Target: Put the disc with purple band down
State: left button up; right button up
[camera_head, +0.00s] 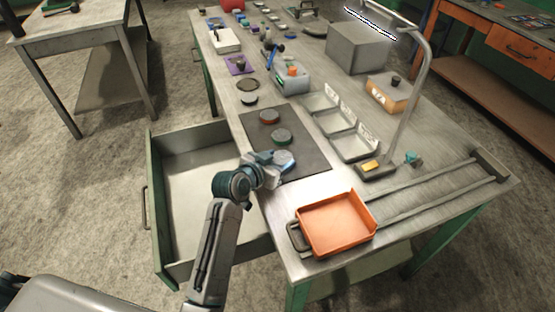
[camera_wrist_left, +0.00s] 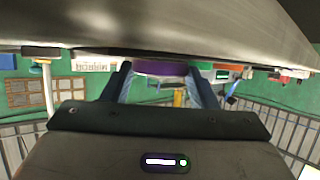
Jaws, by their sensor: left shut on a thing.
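My left gripper (camera_head: 278,160) is at the near end of the dark mat (camera_head: 313,152) on the workbench. It is shut on the disc with purple band (camera_wrist_left: 160,68), whose purple side shows between the two fingers in the left wrist view. In the head view the disc's grey top (camera_head: 285,157) shows at the fingertips. The disc is over or on the mat; I cannot tell if it touches. A disc with a red band (camera_head: 269,116) and a disc with a green band (camera_head: 281,135) lie on the mat farther back. My right gripper is not in view.
An orange tray (camera_head: 335,224) stands at the near end of the bench. Grey bins (camera_head: 352,147) and a lamp base (camera_head: 376,171) are right of the mat. An open drawer (camera_head: 190,180) juts out left. More discs (camera_head: 248,98) lie behind the mat.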

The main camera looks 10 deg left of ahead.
pick_arm(q)
jog(key=shift+f, duration=0.1)
jog(key=o, duration=1.2)
